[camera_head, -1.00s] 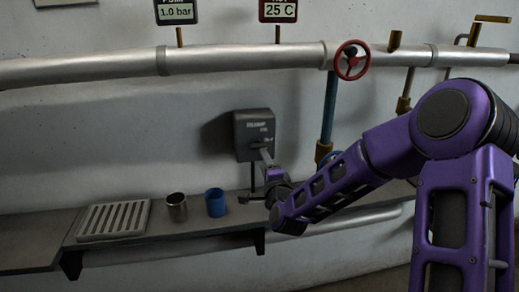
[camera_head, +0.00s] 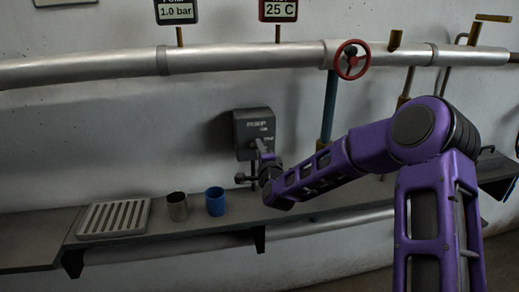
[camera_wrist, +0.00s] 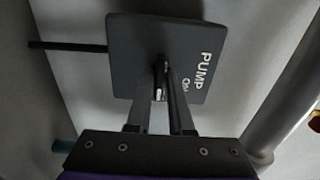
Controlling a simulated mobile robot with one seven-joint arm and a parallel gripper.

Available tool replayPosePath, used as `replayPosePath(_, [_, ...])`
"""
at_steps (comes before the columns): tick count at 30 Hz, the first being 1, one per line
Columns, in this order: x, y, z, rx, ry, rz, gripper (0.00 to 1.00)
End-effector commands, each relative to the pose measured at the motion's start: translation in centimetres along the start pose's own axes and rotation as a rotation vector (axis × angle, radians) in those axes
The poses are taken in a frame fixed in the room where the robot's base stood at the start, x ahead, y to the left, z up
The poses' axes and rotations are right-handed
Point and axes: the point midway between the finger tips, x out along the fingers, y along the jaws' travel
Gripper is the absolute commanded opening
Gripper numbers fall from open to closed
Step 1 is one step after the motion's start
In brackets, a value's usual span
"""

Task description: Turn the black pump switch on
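The pump switch is a dark grey box (camera_head: 254,133) on the wall, with white lettering that reads PUMP in the wrist view (camera_wrist: 190,85). A small lever (camera_wrist: 160,93) shows at the box's middle. My gripper (camera_head: 259,152) is at the lower front of the box, its fingers pointing at it. In the wrist view, the two fingertips (camera_wrist: 163,82) reach the middle of the box face, on either side of the lever. A narrow gap shows between the fingers. Whether they press on the lever is hidden. The lever's position is too small to read.
Below are a grey shelf (camera_head: 160,243), a blue cup (camera_head: 215,202), a metal cup (camera_head: 178,207) and a slotted grate (camera_head: 114,217). A red valve wheel (camera_head: 352,60) sits on the pipe (camera_head: 245,59) above right. Gauges read 1.0 bar (camera_head: 176,11) and 25 C (camera_head: 278,10).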

Motion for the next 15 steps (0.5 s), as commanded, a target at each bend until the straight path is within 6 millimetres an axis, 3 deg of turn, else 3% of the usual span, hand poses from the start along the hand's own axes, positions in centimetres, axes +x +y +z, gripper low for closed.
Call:
replayPosePath(3, [-0.01,-0.01,0.00,0.000,0.000,0.000,0.00])
replayPosePath(15, [-0.01,0.08,0.01,-0.013,0.000,-0.001,0.00])
